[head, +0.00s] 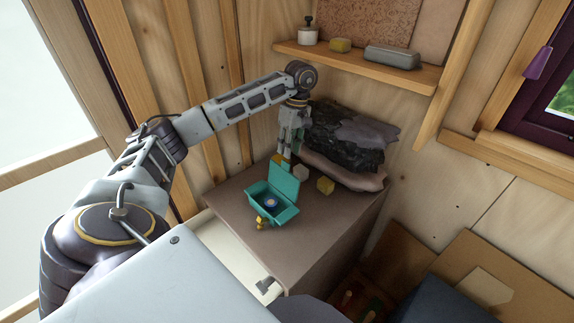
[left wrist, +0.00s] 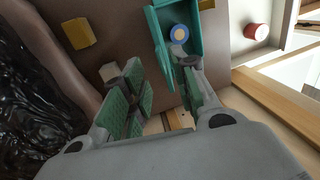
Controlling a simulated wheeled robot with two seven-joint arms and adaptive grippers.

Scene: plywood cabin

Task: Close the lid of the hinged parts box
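The teal hinged parts box (head: 265,208) stands on the brown cabinet top with its lid (head: 284,182) raised and tilted back. A round blue-and-white item (head: 271,202) lies inside it. In the left wrist view the box (left wrist: 190,14) is at the top, its lid (left wrist: 157,47) seen nearly edge-on. My left gripper (head: 287,152) points down just behind the lid. In the left wrist view my left gripper (left wrist: 158,78) has its green-padded fingers apart, with nothing held; I cannot tell whether a finger touches the lid. My right gripper is out of view.
A dark, lumpy heap (head: 345,140) fills the back right. An open drawer (head: 225,245) is at the front left; a red cylinder (left wrist: 257,31) shows beyond the box in the left wrist view.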

